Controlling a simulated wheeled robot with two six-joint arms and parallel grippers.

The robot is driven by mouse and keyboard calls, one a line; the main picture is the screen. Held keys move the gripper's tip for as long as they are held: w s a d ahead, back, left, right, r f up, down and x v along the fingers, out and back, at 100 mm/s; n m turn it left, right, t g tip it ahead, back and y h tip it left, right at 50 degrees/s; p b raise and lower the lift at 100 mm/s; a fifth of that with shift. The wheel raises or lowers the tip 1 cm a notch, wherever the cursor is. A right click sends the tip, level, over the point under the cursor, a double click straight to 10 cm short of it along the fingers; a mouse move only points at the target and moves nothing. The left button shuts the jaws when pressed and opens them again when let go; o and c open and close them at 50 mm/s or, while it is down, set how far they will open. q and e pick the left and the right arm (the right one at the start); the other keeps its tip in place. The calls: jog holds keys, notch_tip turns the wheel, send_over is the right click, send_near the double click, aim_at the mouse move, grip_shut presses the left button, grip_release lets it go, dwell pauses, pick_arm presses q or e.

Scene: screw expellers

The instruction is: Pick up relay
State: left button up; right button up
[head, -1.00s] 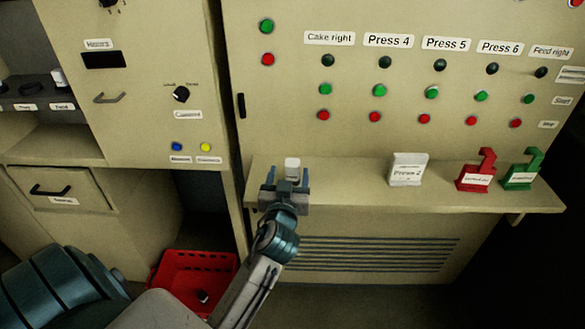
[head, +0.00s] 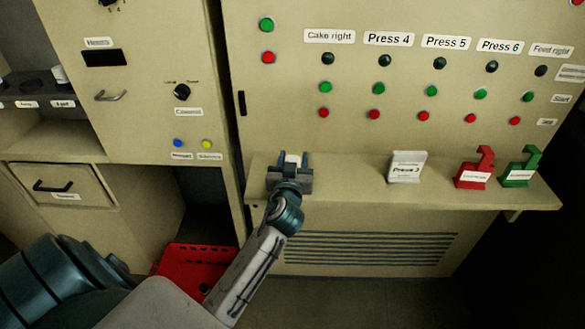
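A small white block (head: 292,160), which looks like the relay, stands on the narrow shelf of the panel near its left end. My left gripper (head: 292,161) reaches over the shelf from the front. Its two fingers are apart, one on each side of the white block, with small gaps visible. The lower part of the block is hidden behind the gripper body. My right gripper is not in view.
To the right on the shelf (head: 345,185) stand a white labelled card (head: 407,167), a red tag (head: 475,170) and a green tag (head: 521,169). Buttons line the panel above. A red crate (head: 172,262) stands on the floor below left.

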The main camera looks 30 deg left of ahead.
pick_arm(q)
jog(key=c, duration=0.6)
